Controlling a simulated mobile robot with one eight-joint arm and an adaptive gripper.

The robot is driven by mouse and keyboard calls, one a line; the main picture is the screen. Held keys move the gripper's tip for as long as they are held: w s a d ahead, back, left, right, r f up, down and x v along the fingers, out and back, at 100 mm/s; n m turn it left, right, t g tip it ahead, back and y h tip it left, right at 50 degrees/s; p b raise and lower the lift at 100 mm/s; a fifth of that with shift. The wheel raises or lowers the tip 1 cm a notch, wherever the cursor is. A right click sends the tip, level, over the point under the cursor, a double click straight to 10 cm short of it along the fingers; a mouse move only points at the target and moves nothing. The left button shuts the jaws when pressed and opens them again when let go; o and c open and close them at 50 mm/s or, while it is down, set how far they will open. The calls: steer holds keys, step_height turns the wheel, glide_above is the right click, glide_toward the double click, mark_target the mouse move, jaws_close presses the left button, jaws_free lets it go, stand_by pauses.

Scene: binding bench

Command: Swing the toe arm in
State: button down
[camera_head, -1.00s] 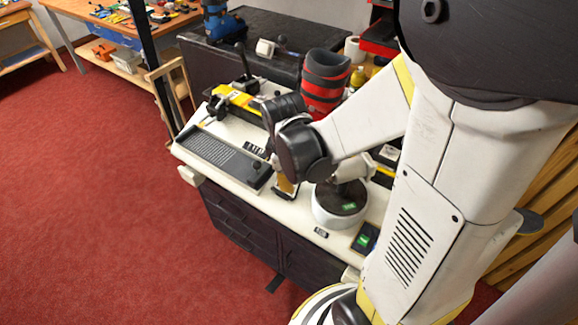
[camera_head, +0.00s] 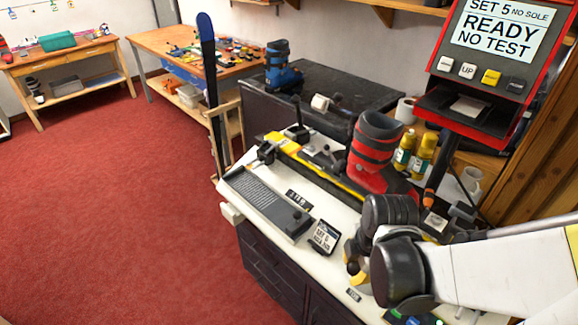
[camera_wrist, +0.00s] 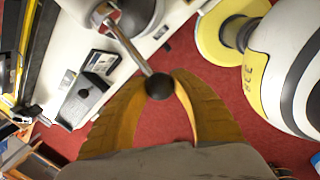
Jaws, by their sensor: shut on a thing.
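In the wrist view the yellow fingers of my gripper (camera_wrist: 160,98) are closed around a black ball knob (camera_wrist: 159,86). The knob sits at the end of a thin metal rod (camera_wrist: 130,43), which I take for the toe arm. The rod leads up to a round metal pivot beside a white and grey body (camera_wrist: 135,12). In the head view my gripper is mostly hidden behind my dark wrist. A red and black ski boot (camera_head: 375,150) stands upright on the bench, behind my wrist.
A red-framed screen (camera_head: 490,35) reads "SET 5 NO SOLE, READY, NO TEST". The white bench (camera_head: 265,222) carries a grey tray (camera_head: 265,203), a small display (camera_head: 325,236) and a yellow-edged rail (camera_head: 322,170). Yellow bottles (camera_head: 421,155) stand behind. Red floor (camera_head: 130,200) is free at left.

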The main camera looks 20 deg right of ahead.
steer(key=shift+s, duration=0.1)
stand_by(0.3)
steer(key=c, duration=1)
jaws_free()
step_height(320, 180, up, 12)
steer(key=s, duration=0.2)
steer(key=shift+s+a, duration=0.15)
steer(key=shift+a, duration=0.05)
steer(key=shift+f, duration=0.1)
